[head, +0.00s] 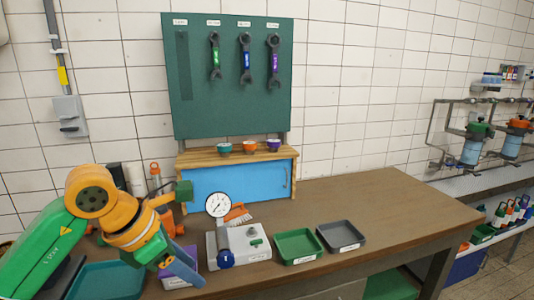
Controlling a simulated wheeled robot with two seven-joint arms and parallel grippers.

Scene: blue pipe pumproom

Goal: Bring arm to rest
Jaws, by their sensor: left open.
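My left arm, green and orange, comes in from the left over the workbench (375,205). Its gripper (181,250) is open and points down to the right, over the bench's left part. I see nothing held in it. It partly covers a purple-and-white box (180,283) below it; I cannot tell whether they touch. My right gripper is not in view.
A round gauge (218,204) stands on a grey test block (249,243). Right of it are a green tray (298,246) and a grey tray (341,236). A teal tray (105,282) lies lower left. A blue-fronted cabinet (230,180) stands behind. The bench's right end is clear.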

